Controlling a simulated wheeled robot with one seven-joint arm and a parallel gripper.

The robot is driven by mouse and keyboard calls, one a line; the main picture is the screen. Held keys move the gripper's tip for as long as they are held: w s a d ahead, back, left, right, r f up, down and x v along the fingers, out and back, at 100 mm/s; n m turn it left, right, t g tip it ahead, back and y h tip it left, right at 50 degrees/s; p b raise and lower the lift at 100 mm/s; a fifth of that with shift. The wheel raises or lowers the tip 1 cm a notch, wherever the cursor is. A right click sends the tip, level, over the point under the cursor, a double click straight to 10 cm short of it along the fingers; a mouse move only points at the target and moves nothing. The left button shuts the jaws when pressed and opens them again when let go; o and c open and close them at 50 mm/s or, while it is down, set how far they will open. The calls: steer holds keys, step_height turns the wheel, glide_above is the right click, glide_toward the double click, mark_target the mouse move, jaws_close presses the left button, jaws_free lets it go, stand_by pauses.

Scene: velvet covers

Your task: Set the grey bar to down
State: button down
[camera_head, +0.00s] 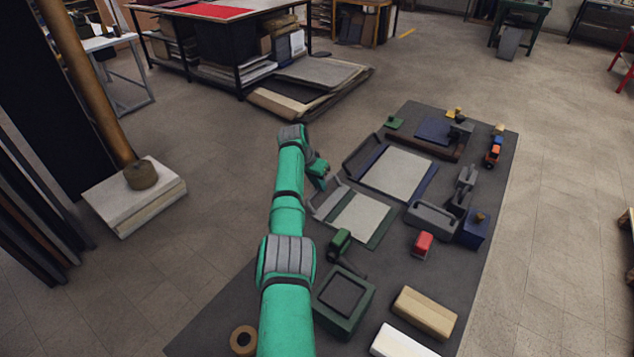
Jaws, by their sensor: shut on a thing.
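The grey bar (327,204) stands raised and tilted along the left edge of a pale plate (360,217) on a green base. My gripper (320,184) is at the upper end of this bar and is shut on it. The fingertips are small here and partly hidden by my green wrist, so the exact grip is hard to see. A second, darker grey bar (361,153) stands raised along the left edge of a larger pale plate (398,173) on a blue base, just behind.
On the dark mat (480,215) are a green frame (345,318), a red block (422,244), a grey tray (432,217), a blue box (473,228), a beige block (424,313) and a white block (402,342).

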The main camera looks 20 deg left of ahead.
steer(key=shift+w+a+r, duration=0.1)
steer(key=shift+a+r, duration=0.15)
steer(key=shift+a, duration=0.5)
steer(key=shift+w+r, duration=0.1)
steer(key=shift+w, duration=0.1)
steer(key=c, duration=1.8)
jaws_free()
steer(key=shift+o, duration=0.2)
steer(key=shift+d+f, duration=0.25)
steer(key=shift+f, duration=0.1)
steer(key=shift+s, duration=0.1)
steer(key=v, duration=1)
steer(key=shift+s+r, duration=0.2)
steer(key=shift+r, duration=0.2)
